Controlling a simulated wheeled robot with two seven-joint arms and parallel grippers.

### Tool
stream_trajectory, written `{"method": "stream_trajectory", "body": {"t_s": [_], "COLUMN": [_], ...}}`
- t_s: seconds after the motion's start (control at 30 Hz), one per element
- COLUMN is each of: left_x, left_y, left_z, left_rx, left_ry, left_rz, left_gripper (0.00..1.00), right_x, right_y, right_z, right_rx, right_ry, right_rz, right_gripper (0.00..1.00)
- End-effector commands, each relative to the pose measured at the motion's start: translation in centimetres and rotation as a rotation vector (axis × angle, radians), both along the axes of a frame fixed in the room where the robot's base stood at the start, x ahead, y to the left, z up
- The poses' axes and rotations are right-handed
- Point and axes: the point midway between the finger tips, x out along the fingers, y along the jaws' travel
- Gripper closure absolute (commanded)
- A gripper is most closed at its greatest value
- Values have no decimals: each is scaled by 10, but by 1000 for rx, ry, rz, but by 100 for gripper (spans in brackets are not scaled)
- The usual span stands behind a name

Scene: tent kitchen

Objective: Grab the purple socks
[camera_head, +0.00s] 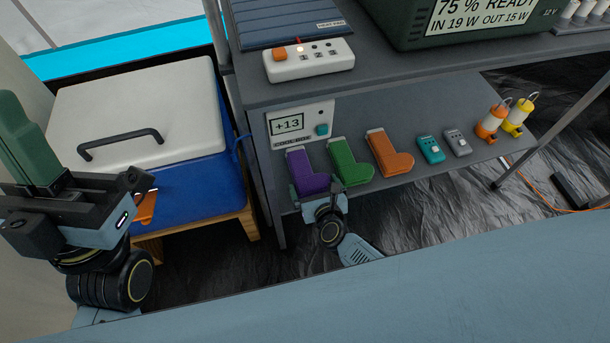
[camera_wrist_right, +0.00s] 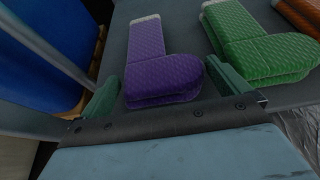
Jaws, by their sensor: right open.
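The purple socks (camera_head: 307,172) lie folded at the left end of the row on the grey lower shelf. In the right wrist view the purple socks (camera_wrist_right: 160,70) show as a quilted L shape with a pale cuff at the far end. My right gripper (camera_head: 318,190) is at the shelf's front edge by their toe end. Its dark green fingers (camera_wrist_right: 165,90) are apart, one on each side of the toe end; contact cannot be told. My left gripper (camera_head: 22,140) is raised at the far left, away from the socks; its finger gap is unclear.
Green socks (camera_head: 349,163) lie close to the right of the purple pair, then orange socks (camera_head: 388,154), small devices and lanterns. A COOL BOX panel (camera_head: 300,124) stands behind. A blue cooler (camera_head: 200,170) is left. The upper shelf (camera_head: 400,70) overhangs.

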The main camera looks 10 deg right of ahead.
Motion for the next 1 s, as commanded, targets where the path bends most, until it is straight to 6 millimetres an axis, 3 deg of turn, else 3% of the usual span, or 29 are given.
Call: {"method": "stream_trajectory", "body": {"t_s": [0.4, 0.63, 1.0], "left_x": [-11, -11, -9], "left_y": [3, 3, 2], "left_z": [-2, -2, 0], "left_rx": [-23, -22, -18], "left_ry": [-73, -72, -59], "left_rz": [0, -1, -1], "left_gripper": [100, 100, 100], "right_x": [11, 10, 10], "right_y": [1, 1, 1], "right_z": [-4, -4, -1], "right_rx": [1, 1, 1], "right_ry": [0, 0, 0], "right_rz": [1, 1, 1], "right_gripper": [0, 30, 30]}}
